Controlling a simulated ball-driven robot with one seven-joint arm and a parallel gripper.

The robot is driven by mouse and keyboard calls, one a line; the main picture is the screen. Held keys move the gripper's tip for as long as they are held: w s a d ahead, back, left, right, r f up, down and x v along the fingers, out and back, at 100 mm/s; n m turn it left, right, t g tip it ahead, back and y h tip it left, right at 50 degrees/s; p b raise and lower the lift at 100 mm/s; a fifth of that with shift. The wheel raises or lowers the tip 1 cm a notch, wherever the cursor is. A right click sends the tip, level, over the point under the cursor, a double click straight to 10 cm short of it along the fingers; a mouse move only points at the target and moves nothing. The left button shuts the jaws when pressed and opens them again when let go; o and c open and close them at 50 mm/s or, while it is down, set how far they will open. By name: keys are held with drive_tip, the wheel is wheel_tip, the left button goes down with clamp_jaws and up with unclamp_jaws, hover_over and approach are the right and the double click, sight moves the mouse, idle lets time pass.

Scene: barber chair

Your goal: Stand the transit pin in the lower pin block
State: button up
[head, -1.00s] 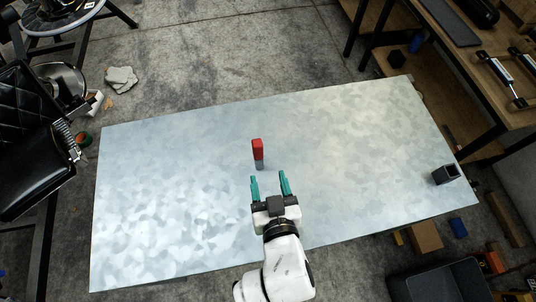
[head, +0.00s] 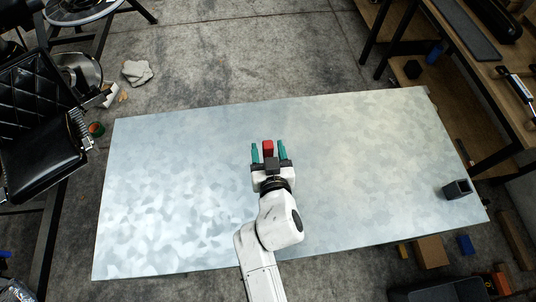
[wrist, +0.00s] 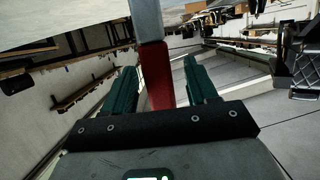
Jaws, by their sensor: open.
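The transit pin (head: 268,146) is a bar with a red part and a grey part, upright on the metal table. In the wrist view its red part (wrist: 156,78) is between my fingers and its grey part (wrist: 147,20) shows beyond it. My gripper (head: 269,151) has two teal fingers, open on either side of the pin. In the wrist view the fingers (wrist: 160,72) look apart from it, with the narrower gap on the left. The lower pin block (head: 457,189), a dark hollow block, stands near the table's right edge, with nothing visible in it.
The metal table (head: 370,150) is otherwise bare, with clear room between pin and block. A wooden bench (head: 470,120) stands beyond the right edge. A black barber chair (head: 45,145) is at the left. Loose blocks (head: 430,252) lie on the floor at lower right.

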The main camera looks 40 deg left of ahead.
drive_tip(key=shift+w, duration=0.1)
drive_tip(key=c, duration=1.1)
